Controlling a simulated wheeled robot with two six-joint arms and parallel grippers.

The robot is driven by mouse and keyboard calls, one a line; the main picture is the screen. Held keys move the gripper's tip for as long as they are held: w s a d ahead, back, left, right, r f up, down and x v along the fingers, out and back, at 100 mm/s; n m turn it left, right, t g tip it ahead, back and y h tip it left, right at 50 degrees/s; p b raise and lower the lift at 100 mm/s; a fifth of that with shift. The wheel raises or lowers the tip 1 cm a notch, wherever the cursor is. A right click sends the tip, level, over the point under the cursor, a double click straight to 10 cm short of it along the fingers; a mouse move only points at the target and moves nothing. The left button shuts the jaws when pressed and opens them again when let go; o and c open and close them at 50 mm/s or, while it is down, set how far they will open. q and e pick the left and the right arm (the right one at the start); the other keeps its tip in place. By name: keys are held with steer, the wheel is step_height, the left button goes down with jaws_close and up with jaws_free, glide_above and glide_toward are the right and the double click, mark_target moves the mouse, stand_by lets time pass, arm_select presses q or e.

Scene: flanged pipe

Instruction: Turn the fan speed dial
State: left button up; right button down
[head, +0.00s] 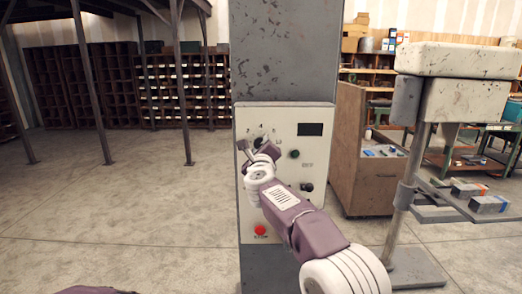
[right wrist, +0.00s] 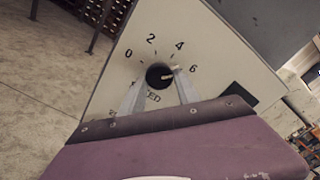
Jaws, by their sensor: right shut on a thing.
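The fan speed dial (right wrist: 158,75) is a round black knob on a cream control panel (head: 303,180). Numbers 0, 2, 4 and 6 are printed around it. Its light pointer mark faces right, close to the 6. In the head view the dial (head: 258,142) is partly covered by my right gripper (head: 257,150). In the right wrist view the gripper's two pale fingers (right wrist: 156,84) are on either side of the dial, shut on it. The label under the dial is partly hidden by the fingers. My left gripper is out of view.
The panel also carries a dark display (head: 310,129), a green button (head: 294,154), a black knob (head: 307,187) and a red button (head: 260,230). It is mounted on a grey column (head: 284,50). A metal stand (head: 410,170) and a wooden cabinet (head: 350,150) are to the right. Floor on the left is clear.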

stand_by(0.4)
steer(key=c, duration=0.9)
jaws_free()
steer(key=s+b, duration=0.4)
steer(key=s, duration=0.5)
